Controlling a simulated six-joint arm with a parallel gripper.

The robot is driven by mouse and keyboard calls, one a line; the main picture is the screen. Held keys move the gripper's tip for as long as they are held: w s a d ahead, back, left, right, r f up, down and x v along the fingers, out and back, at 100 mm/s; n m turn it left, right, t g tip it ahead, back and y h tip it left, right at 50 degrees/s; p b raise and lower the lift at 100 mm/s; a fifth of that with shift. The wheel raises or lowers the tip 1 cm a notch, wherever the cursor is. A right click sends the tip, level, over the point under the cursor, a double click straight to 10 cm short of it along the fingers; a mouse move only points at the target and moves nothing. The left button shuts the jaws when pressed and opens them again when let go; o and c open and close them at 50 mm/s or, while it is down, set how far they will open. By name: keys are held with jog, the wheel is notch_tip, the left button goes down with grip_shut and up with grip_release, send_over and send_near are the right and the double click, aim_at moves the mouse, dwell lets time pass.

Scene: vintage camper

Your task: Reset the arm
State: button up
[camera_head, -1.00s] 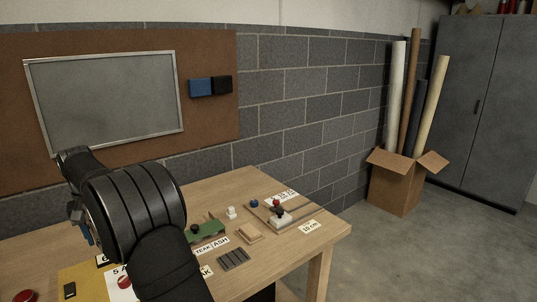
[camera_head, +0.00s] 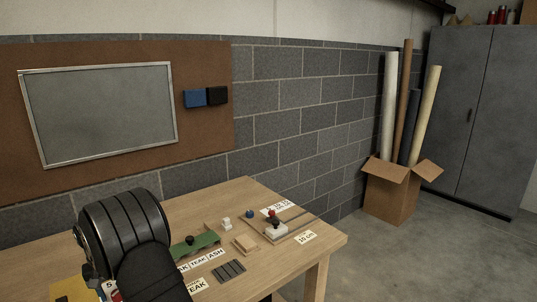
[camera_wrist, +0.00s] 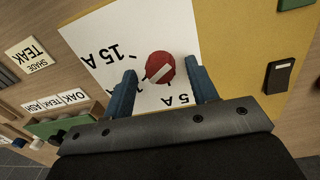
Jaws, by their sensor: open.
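My gripper (camera_wrist: 162,90) is open in the wrist view, with its two blue fingers apart. Between and beyond the fingertips is a red round knob (camera_wrist: 160,67) with a pale bar across it, on a white card (camera_wrist: 110,35) marked 15 A and 5 A. Nothing is seen held, and I cannot tell how far the fingers are above the card. In the head view my black arm (camera_head: 125,225) stands over the left part of the wooden table (camera_head: 320,243) and hides the gripper.
A yellow panel (camera_wrist: 235,30) with a dark switch (camera_wrist: 281,75) lies beside the card. A green block (camera_head: 196,243), a grey slatted piece (camera_head: 229,271), a slide fixture (camera_head: 277,230) and label cards sit on the table. A cardboard box (camera_head: 390,200) with rolls stands on the floor at right.

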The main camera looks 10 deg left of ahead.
jog(key=shift+f, duration=0.4)
jog(key=shift+r, duration=0.1)
notch_tip(320, 180, up, 18)
notch_tip(320, 180, down, 18)
jog(key=shift+r, duration=0.1)
jog(key=shift+f+n, duration=0.2)
jog(key=shift+n, duration=0.1)
jog(key=n, duration=0.5)
jog(key=shift+d, duration=0.1)
jog(key=n, duration=0.6)
jog(key=shift+w, duration=0.1)
jog(key=shift+r+n+y, duration=0.15)
jog(key=shift+n+y, duration=0.15)
jog(key=shift+r, duration=0.65)
